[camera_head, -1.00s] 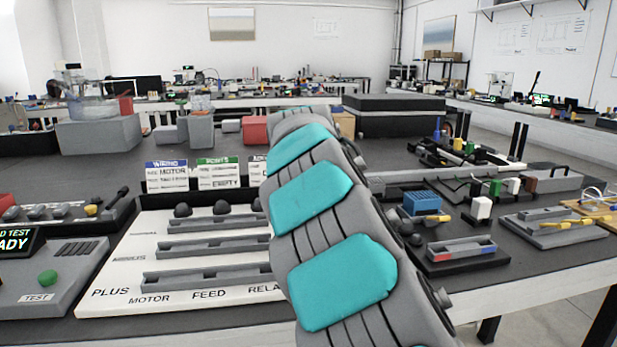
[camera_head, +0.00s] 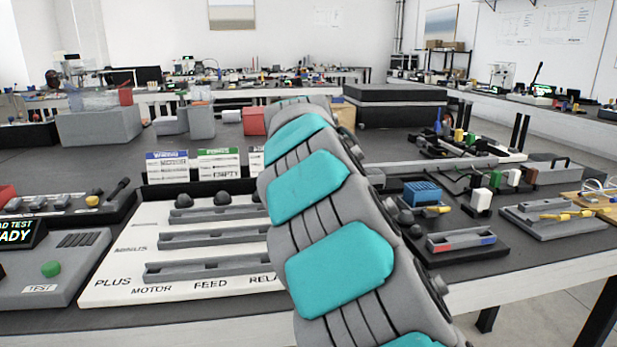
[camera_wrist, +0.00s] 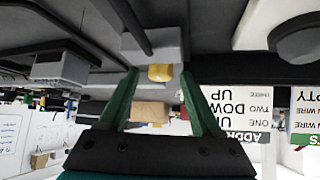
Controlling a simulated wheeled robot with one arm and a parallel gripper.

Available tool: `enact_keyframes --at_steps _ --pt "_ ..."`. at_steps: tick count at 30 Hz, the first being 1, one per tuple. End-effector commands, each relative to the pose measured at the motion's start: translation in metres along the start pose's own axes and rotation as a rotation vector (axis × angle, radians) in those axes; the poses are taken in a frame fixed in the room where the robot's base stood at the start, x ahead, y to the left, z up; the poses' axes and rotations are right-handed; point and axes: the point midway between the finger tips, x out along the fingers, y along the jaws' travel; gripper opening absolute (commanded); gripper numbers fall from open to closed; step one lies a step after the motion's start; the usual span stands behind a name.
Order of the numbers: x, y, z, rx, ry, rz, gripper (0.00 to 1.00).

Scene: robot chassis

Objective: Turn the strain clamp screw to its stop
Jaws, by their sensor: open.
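My gripper (camera_wrist: 159,92) shows in the wrist view, which is upside down. Its two dark green fingers are apart. A short yellow knob (camera_wrist: 160,73) on a grey block (camera_wrist: 157,47) shows between the fingertips, with a gap on each side. It may be the strain clamp screw, but I cannot tell for certain. I cannot tell how far it is turned. In the head view my grey and teal arm reaches away over the bench and hides the gripper and what lies beyond it.
A white board (camera_head: 125,286) with grey rails and dark knobs lies left of my arm. Label cards (camera_head: 219,163) stand behind it. A blue ribbed block (camera_head: 422,192) and a tray with red and blue ends (camera_head: 461,243) lie to the right. A large dark case (camera_head: 400,118) stands behind.

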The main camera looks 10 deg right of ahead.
Motion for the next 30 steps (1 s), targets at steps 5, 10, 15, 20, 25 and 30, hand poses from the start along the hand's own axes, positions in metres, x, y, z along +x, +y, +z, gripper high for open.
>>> enact_keyframes --at_steps 5,10,15,20,25,30 --pt "-0.006 0.0 0.0 0.0 0.0 -0.001 0.65" --pt "-0.025 0.0 0.001 0.0 -0.001 0.0 0.65" --pt "-0.055 -0.001 0.0 -0.001 0.005 -0.001 0.65" --pt "-0.074 0.0 0.0 0.0 0.0 -0.001 0.65" --pt "-0.078 0.0 0.0 0.0 -0.001 0.0 0.65" --pt "-0.078 0.0 0.0 0.001 -0.001 0.0 0.65"
